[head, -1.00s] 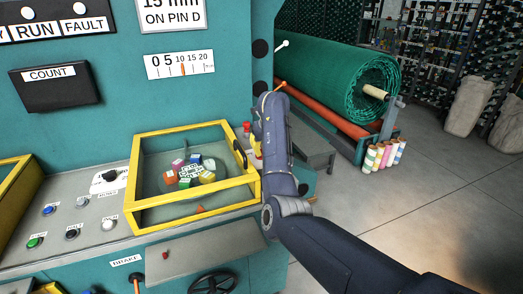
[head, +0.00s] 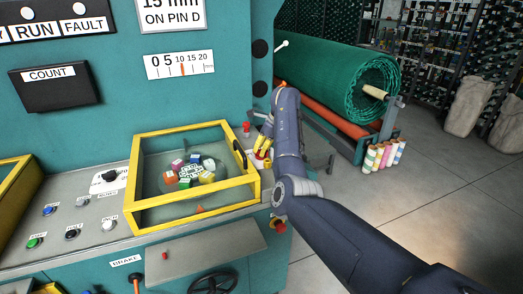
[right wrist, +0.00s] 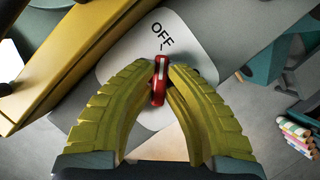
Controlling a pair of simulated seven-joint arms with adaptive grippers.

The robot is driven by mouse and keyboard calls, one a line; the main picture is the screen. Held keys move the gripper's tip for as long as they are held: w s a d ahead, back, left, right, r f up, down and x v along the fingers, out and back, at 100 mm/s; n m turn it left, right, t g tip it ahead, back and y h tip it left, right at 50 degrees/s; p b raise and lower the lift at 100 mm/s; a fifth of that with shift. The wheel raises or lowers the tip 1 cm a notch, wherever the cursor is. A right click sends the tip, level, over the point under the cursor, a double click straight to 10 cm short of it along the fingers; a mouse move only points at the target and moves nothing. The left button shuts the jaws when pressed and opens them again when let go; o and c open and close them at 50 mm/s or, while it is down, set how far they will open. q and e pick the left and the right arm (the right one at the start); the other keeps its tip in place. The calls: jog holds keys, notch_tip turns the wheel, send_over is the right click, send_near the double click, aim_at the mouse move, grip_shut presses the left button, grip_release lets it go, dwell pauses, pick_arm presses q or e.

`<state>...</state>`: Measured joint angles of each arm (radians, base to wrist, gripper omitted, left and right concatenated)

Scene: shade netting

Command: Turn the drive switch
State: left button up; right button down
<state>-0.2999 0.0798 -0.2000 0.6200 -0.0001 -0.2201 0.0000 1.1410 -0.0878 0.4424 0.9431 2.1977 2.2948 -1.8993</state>
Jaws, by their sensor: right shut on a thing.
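The drive switch (right wrist: 159,84) is a small red handle on a white plate (right wrist: 140,55) marked OFF, seen in the right wrist view. Its upper end points up toward the OFF lettering. My right gripper (right wrist: 160,84) has its two yellow ribbed fingers closed on the red handle from both sides. In the head view, the right gripper (head: 262,155) reaches down onto the white plate just right of the yellow-framed box; its fingers largely hide the switch there. My left gripper is not in view.
The yellow-framed clear box (head: 190,170) with coloured cubes stands close left of the gripper. A red button (head: 246,129) sits behind it, and a red knob (head: 279,225) is on the machine's front corner. A green netting roll (head: 350,82) lies behind right.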

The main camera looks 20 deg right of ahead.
dwell(0.4)
jog(key=c, duration=1.4)
grip_release()
jog(key=v, duration=1.2)
jog(key=shift+w, duration=0.15)
